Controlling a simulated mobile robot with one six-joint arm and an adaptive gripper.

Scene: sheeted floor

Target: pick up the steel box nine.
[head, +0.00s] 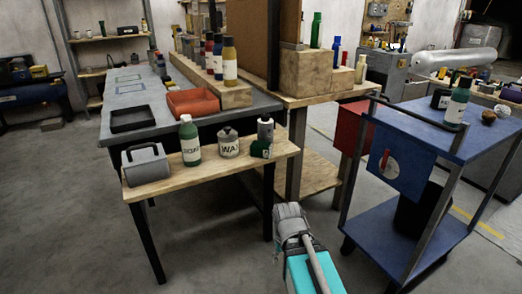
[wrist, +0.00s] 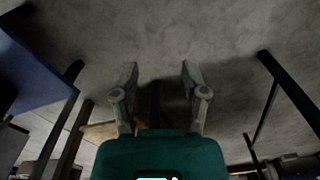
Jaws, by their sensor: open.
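A grey metal box with a rounded top and a handle (head: 147,165) stands at the left end of a narrow wooden bench (head: 210,169) in the head view. It is the only thing there that looks like a steel box; I cannot read a nine on it. My gripper (head: 290,215) is low in front of the bench's right end, well to the right of the box and apart from it. In the wrist view my gripper (wrist: 159,78) is open and empty, with bare floor beyond its fingers. The box does not show in the wrist view.
A blue cart (head: 415,229) stands at right. The floor (head: 75,215) at left is clear.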

